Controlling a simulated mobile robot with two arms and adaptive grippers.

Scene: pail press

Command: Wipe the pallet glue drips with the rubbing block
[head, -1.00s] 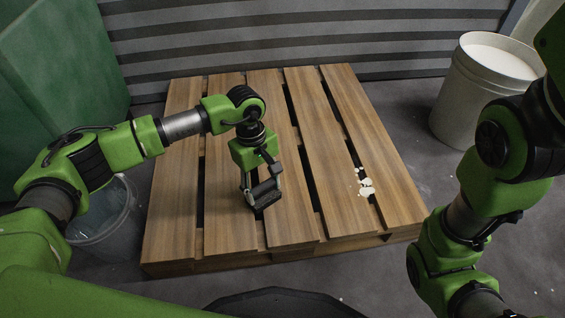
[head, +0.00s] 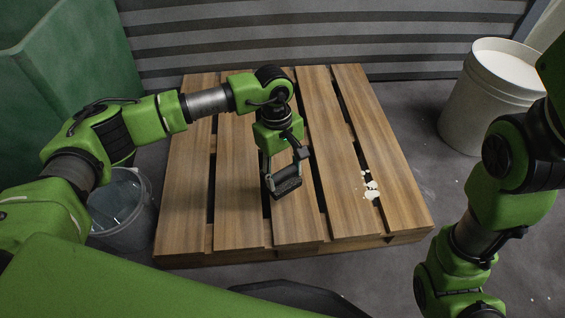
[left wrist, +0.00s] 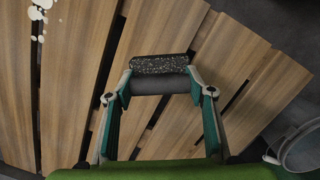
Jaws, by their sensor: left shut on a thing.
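The wooden pallet (head: 185,190) lies on the floor, its slats running away from me. White glue drips (head: 371,189) spot a slat on its right side; they also show at the top left of the left wrist view (left wrist: 37,22). My left gripper (head: 281,183) is over the middle slats, left of the drips. It is shut on the rubbing block (head: 287,189), which has a speckled dark face (left wrist: 160,64) and a grey body. I cannot tell whether the block touches the wood. My right arm shows at the right edge, but its gripper is out of view.
A clear bucket (head: 122,210) stands left of the pallet, under my left arm. A white-filled pail (head: 485,105) stands at the right. A green bin (head: 75,65) and a corrugated wall (head: 390,40) are behind. The pallet's right side is otherwise clear.

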